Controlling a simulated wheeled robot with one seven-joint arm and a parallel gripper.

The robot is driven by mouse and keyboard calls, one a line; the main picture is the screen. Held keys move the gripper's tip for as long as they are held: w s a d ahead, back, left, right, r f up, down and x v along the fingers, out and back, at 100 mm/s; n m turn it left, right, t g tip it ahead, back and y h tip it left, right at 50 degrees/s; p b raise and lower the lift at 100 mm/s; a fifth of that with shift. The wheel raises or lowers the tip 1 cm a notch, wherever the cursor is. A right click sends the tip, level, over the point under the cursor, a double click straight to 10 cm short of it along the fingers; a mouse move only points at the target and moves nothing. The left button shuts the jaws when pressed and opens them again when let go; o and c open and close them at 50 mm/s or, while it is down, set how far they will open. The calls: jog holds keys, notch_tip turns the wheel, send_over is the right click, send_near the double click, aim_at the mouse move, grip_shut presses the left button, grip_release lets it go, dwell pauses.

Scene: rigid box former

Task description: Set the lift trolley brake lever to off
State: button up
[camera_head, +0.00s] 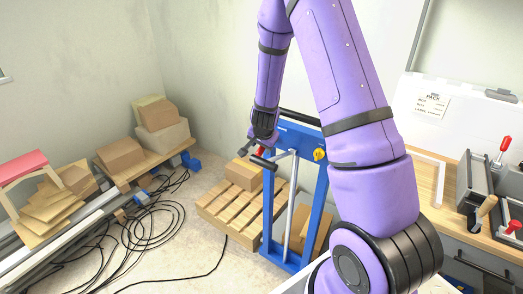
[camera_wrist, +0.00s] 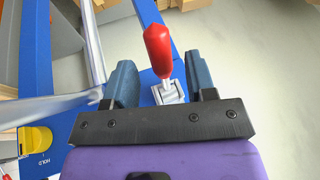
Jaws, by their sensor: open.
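The lift trolley is a blue upright frame (camera_head: 317,215) standing mid-view beside a pallet. A lever with a red handle (camera_wrist: 158,48), apparently the brake lever, sits on a small metal bracket (camera_wrist: 167,95) on the blue frame (camera_wrist: 37,70). In the head view its red handle (camera_head: 260,153) is partly hidden by my gripper. My gripper (camera_wrist: 161,62) is open, with one jaw on each side of the lever. Gaps show on both sides, so neither jaw visibly touches it. In the head view my gripper (camera_head: 254,149) is at the trolley's upper left.
A yellow knob (camera_head: 320,155) is on the trolley, with a HOLD label beside it in the wrist view. A wooden pallet (camera_head: 240,215) stands left of the frame. Black cables (camera_head: 125,235) lie on the floor. A workbench (camera_head: 425,180) is at right.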

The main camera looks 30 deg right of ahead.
aim_at(262, 148)
jog(key=shift+x, duration=1.85)
grip_shut()
